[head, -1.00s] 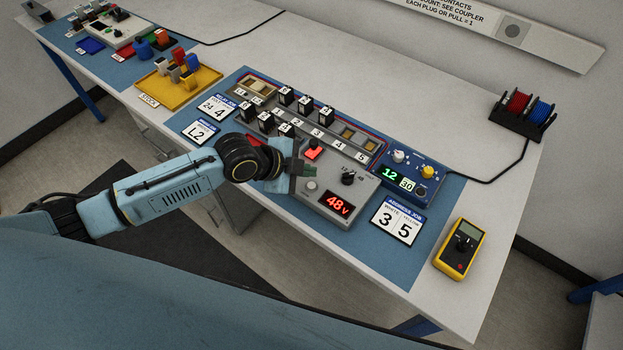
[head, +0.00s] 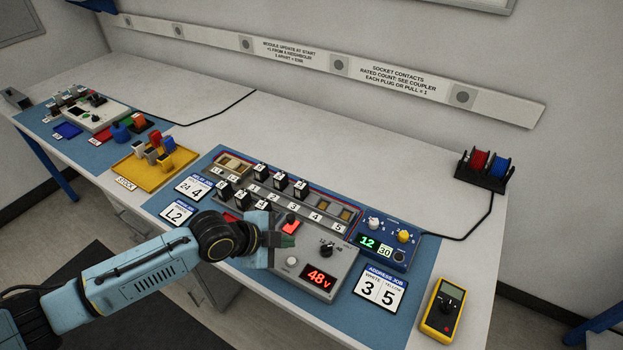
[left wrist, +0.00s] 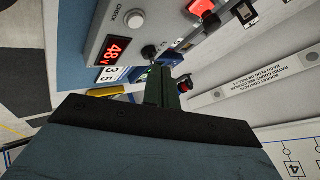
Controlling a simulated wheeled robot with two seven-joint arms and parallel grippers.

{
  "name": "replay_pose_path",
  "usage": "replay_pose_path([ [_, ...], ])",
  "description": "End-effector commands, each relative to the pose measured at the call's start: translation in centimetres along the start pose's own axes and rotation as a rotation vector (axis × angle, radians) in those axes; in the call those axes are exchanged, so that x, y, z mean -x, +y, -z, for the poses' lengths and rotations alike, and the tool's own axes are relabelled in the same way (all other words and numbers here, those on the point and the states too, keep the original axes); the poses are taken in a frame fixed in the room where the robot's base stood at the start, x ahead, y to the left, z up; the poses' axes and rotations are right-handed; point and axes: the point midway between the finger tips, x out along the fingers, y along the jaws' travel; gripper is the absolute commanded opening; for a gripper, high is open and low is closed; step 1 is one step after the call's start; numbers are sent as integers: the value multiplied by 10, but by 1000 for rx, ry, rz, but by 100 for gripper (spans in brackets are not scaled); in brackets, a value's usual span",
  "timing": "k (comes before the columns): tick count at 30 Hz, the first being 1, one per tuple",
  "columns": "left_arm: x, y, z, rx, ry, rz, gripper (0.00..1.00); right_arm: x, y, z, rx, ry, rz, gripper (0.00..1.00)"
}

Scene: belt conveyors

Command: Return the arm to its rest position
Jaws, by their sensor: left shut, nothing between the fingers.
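My left gripper (head: 284,240) is shut and empty. It hangs over the left end of the grey test box (head: 335,262), close to its red button (head: 290,220). I cannot tell whether it touches the box. The box has a dark knob and a red display reading 48V. In the left wrist view the shut fingers (left wrist: 162,88) point toward the bench, with the display (left wrist: 117,48) at upper left and the red button (left wrist: 200,7) at the top. My right gripper is not in view.
The blue mat carries a rack of black modules (head: 280,180), a blue supply box (head: 388,243) and job cards (head: 380,289). A yellow meter (head: 442,308) and a spool holder (head: 484,168) stand at right. A yellow stock tray (head: 155,168) lies left. The bench's back strip is mostly clear.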

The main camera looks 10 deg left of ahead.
Motion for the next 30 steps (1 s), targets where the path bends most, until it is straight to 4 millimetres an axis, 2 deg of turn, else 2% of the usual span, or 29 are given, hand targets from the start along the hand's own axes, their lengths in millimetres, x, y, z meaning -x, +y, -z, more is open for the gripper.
replay_pose_path([
  [5,0,6,4,14,2,-7,0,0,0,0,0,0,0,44],
  [8,1,24,19,72,6,-26,0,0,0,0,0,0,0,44],
  [10,6,44,33,149,0,-43,0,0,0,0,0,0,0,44],
  [14,28,79,49,370,-62,-53,0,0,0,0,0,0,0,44],
  [17,52,99,45,562,-146,-33,0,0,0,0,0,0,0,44],
  [21,84,121,28,780,-269,6,0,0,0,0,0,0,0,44],
  [30,144,161,-7,1121,-500,94,0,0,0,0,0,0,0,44],
])
